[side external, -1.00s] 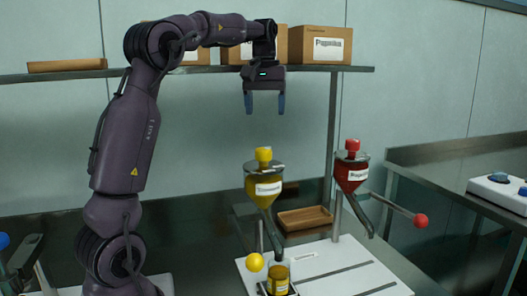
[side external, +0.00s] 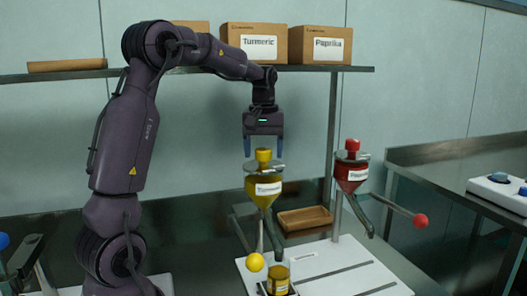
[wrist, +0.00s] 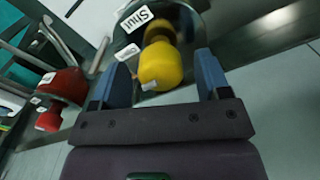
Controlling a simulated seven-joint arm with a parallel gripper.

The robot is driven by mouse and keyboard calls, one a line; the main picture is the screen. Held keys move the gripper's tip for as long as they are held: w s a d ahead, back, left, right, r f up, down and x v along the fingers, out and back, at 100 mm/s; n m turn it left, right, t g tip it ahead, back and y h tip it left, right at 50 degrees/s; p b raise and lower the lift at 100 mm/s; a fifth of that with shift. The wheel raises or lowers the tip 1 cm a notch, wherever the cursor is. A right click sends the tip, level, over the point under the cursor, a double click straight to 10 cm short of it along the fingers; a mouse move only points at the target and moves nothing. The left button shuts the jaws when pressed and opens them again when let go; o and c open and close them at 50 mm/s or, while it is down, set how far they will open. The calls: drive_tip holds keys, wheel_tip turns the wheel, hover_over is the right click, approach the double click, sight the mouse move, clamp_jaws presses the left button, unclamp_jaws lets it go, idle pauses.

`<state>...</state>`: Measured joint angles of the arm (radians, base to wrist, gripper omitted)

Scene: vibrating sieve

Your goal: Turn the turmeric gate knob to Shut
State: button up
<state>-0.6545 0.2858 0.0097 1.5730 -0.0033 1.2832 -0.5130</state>
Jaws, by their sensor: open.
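The yellow turmeric gate knob (side external: 263,156) sits on top of the yellow hopper labelled Turmeric (side external: 268,188). In the wrist view the yellow knob (wrist: 160,68) lies between my fingers, and a white label reading "Shut" (wrist: 137,19) is on the plate beyond it. A small pale mark shows on the knob's side. My gripper (side external: 264,152) is open, pointing down, with its blue fingertips on either side of the knob, near its top. In the wrist view my gripper (wrist: 165,70) has clear gaps to the knob. I cannot tell which setting the knob points to.
The red paprika hopper (side external: 350,175) with its red knob (side external: 352,145) stands to the right. A jar (side external: 279,276) of yellow powder is below the turmeric spout. A yellow ball (side external: 255,262) and a red ball (side external: 421,220) end two rods. Boxes (side external: 320,45) stand on the shelf behind.

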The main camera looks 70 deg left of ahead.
drive_tip(key=shift+f, duration=0.3)
drive_tip(key=c, duration=0.9)
